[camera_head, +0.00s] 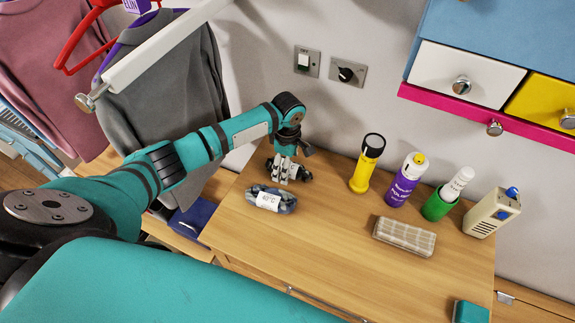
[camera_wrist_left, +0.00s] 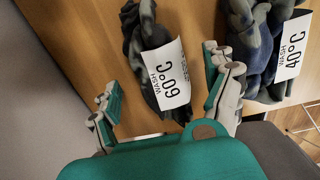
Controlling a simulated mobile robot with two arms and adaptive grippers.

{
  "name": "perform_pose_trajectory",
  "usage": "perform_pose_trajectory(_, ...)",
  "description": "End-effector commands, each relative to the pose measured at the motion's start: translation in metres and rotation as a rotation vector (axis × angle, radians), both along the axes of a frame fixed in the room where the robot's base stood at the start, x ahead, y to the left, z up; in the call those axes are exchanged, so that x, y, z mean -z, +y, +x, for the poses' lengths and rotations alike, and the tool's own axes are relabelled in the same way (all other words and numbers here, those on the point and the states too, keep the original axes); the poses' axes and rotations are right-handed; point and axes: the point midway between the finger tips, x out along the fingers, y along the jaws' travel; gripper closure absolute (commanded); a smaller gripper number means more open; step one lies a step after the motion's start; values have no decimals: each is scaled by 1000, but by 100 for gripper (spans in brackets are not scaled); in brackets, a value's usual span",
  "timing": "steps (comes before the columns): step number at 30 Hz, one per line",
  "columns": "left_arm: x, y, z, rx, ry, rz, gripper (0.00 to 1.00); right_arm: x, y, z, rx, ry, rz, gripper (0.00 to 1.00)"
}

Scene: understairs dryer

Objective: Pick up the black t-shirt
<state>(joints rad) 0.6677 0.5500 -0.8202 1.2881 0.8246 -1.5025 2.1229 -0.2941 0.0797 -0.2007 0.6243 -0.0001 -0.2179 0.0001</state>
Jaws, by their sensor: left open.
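My left gripper (camera_head: 284,178) is over the back left of the wooden surface, pointing down. In the left wrist view my left gripper (camera_wrist_left: 160,80) is open, with a dark rolled cloth bundle (camera_wrist_left: 142,35) between and beyond its fingers. This bundle has a white tag reading "WASH 60°C" and may be the black t-shirt. The bundle (camera_head: 300,171) is partly hidden by the gripper in the head view. A blue-grey bundle (camera_head: 272,202) tagged 40°C lies just in front; it also shows in the left wrist view (camera_wrist_left: 265,50).
Clothes hang left; drawers (camera_head: 465,75) overhang right. The front middle is clear.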

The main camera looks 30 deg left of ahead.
Motion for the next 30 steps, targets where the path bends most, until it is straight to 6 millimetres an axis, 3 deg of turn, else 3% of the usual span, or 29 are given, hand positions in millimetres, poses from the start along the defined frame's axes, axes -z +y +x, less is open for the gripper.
perform_pose_trajectory(5, 16, 0, 0, 0, 0, 0, 15, -2, 0, -7, 0, 11, 0, 21)
perform_pose_trajectory(12, 18, 0, 0, 1, -1, 0, 16, -2, 0, -10, 1, 16, 0, 21)
perform_pose_trajectory(27, 17, 0, 0, 1, -2, -1, 80, -2, 0, -9, 1, 15, -1, 21)
perform_pose_trajectory(30, 17, 0, 0, 1, -2, -1, 81, -2, 0, -9, 1, 14, -1, 21)
